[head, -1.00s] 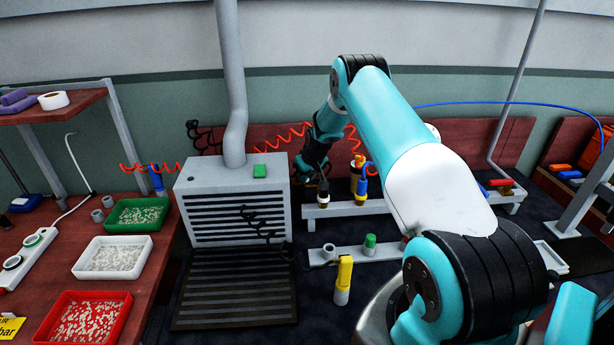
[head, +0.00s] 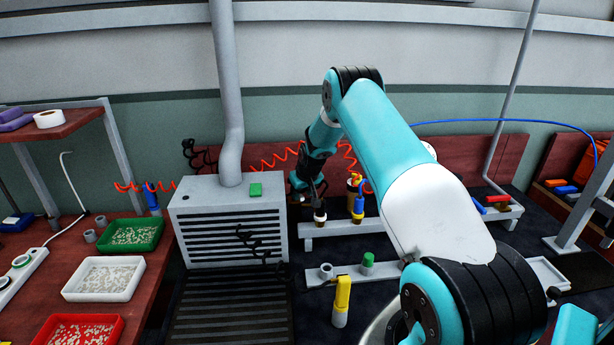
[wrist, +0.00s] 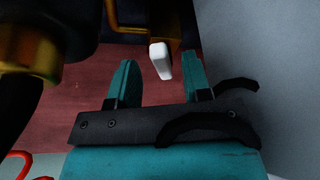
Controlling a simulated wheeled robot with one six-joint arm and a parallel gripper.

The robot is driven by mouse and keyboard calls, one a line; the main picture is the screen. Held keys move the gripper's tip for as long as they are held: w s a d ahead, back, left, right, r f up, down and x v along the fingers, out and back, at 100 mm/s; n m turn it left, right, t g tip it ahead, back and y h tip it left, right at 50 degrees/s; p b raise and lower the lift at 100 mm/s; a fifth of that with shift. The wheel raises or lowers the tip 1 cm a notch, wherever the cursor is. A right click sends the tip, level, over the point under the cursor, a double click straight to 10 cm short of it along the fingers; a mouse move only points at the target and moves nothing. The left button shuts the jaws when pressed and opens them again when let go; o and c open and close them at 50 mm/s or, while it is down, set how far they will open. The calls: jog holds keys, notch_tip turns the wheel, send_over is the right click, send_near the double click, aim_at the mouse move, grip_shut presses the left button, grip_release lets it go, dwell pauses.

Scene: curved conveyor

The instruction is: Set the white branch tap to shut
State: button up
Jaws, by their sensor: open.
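A white lever (wrist: 160,60), apparently the handle of the white branch tap, shows in the wrist view between and slightly beyond my fingertips. It hangs from a dark, brass-edged part above it. My gripper (wrist: 159,80) is open, one teal finger on each side of the lever, with visible gaps and no clear contact. In the head view my gripper (head: 306,186) is small and dark, beside the right side of the grey louvred box. The white lever cannot be made out there.
The grey louvred box (head: 228,222) with a pipe stands close left of my gripper. A black-topped fitting (head: 319,212) and a blue-handled one (head: 359,205) are by the low grey bench (head: 335,228). A brass fitting (wrist: 30,60) fills the wrist view's upper left.

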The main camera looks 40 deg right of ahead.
jog(key=b+v, duration=0.3)
jog(key=v, duration=1.3)
jog(key=shift+s, duration=0.1)
